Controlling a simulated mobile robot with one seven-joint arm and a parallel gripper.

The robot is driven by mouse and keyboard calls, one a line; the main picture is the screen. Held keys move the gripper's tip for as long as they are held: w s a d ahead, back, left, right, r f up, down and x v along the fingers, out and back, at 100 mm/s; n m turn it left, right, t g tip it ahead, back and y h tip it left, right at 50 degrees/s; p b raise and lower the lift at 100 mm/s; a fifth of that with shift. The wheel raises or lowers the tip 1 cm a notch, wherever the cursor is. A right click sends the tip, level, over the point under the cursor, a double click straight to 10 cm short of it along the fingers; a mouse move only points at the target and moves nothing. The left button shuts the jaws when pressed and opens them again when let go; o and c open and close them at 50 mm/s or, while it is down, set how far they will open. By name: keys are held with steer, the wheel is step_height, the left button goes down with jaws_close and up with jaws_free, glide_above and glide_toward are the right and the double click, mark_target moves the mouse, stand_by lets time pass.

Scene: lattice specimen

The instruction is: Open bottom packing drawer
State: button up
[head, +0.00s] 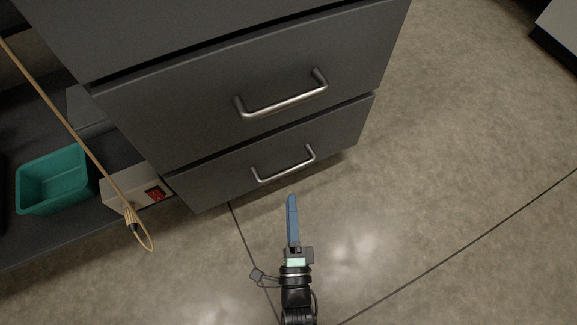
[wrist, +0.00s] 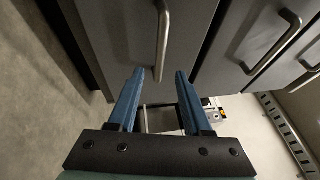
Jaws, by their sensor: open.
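The bottom drawer (head: 230,180) is the lowest dark grey front of the drawer unit and looks shut. Its silver bar handle (head: 284,170) runs across the front. My gripper (head: 292,198) has blue fingers and points at this handle from the front, just below it in the head view. In the wrist view my gripper (wrist: 160,73) is open and empty, its fingertips on either side of the near end of the bottom handle (wrist: 162,40). Whether a finger touches the bar I cannot tell. The bottom drawer front (wrist: 120,35) fills the space ahead.
The drawer above (head: 200,115) has a like handle (head: 283,103), seen right in the wrist view (wrist: 275,42). On the left are a teal bin (head: 55,180), a box with a red switch (head: 155,193) and a hanging tan cable (head: 75,135). The floor (head: 440,170) is clear.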

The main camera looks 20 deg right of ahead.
mark_target(289, 169)
steer(key=shift+b+x, duration=1.45)
steer(key=shift+x, duration=3.1)
steer(key=shift+r, duration=0.1)
jaws_close()
